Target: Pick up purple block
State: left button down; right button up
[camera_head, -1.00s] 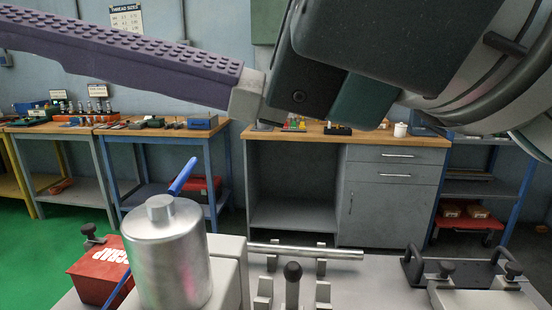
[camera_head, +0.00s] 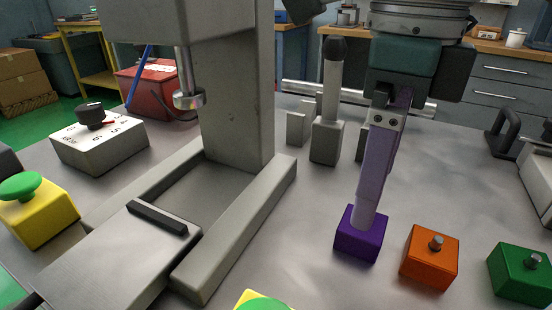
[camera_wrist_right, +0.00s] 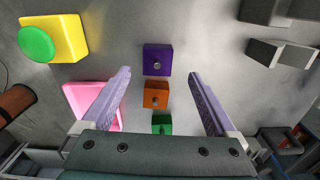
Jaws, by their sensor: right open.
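The purple block (camera_head: 360,236) stands on the grey cart top, left of an orange block (camera_head: 430,256) and a green block (camera_head: 520,273), each with a small grey knob. My right gripper (camera_head: 366,220) points down over the purple block, its lilac fingers hiding part of the block's top. In the right wrist view the fingers (camera_wrist_right: 158,73) are wide apart and empty. There the purple block (camera_wrist_right: 157,59) lies just beyond the line between the fingertips, apart from both. The orange block (camera_wrist_right: 155,95) is nearer. My left gripper is out of view.
A grey press (camera_head: 225,90) stands on the left. A yellow box with a green button (camera_head: 40,215) and a dial box (camera_head: 98,143) are farther left. Grey upright posts (camera_head: 328,135) stand behind the gripper. A pink object (camera_wrist_right: 88,101) lies beside one finger.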

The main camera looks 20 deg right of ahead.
aim_at(361, 233)
jog(key=f, duration=0.5)
jog(key=shift+s+a+f, duration=0.1)
jog(key=shift+a+f, duration=0.15)
jog(key=shift+f, duration=0.05)
grip_shut()
dwell(0.5)
